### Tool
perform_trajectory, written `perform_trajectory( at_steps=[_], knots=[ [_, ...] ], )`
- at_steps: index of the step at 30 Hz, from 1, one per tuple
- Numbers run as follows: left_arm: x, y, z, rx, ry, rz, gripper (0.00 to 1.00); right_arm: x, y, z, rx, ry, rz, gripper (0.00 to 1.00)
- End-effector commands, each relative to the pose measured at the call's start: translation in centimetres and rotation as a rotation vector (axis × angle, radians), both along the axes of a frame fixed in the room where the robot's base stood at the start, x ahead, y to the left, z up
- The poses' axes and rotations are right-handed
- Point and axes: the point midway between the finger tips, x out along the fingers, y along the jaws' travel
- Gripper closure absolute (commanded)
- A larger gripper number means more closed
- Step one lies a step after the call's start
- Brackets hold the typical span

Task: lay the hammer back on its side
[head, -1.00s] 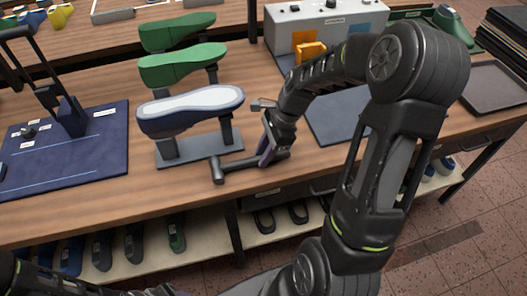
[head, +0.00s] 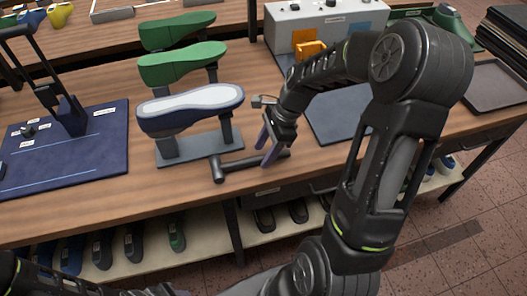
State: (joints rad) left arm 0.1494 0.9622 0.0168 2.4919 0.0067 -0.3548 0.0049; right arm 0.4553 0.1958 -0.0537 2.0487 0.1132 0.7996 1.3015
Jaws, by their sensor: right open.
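The hammer (head: 219,168) lies on its side on the wooden table near the front edge. Its dark head is at the left and its handle runs right, under my right gripper. My right gripper (head: 266,151) is open, its purple-grey fingers just above and around the handle's right part. I cannot tell whether a finger touches the handle. My left gripper is not in view; only part of my left arm shows at the bottom left.
Just behind the hammer stands a shoe last (head: 190,108), blue with a white sole, on a grey stand (head: 170,153). Green lasts (head: 182,66) stand behind it. A blue mat (head: 110,150) with a press lies left. A grey control box (head: 325,28) stands at the back right.

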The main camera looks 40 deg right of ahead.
Motion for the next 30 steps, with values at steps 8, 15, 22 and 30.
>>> perform_trajectory(
  at_steps=[8, 15, 22, 30],
  knots=[
    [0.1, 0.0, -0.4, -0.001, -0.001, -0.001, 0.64, -0.4, -1.6, 3.9, -0.003, -0.005, -0.001, 0.49],
    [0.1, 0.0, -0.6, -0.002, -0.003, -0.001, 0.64, -0.8, -2.5, 6.4, -0.002, -0.001, -0.001, 0.49],
    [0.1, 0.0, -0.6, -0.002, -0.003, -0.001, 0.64, -0.9, -2.5, 6.7, 0.0, -0.001, 0.0, 0.49],
    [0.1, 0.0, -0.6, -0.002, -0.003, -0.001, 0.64, -0.9, -2.5, 6.6, 0.0, -0.001, 0.0, 0.49]
  ],
)
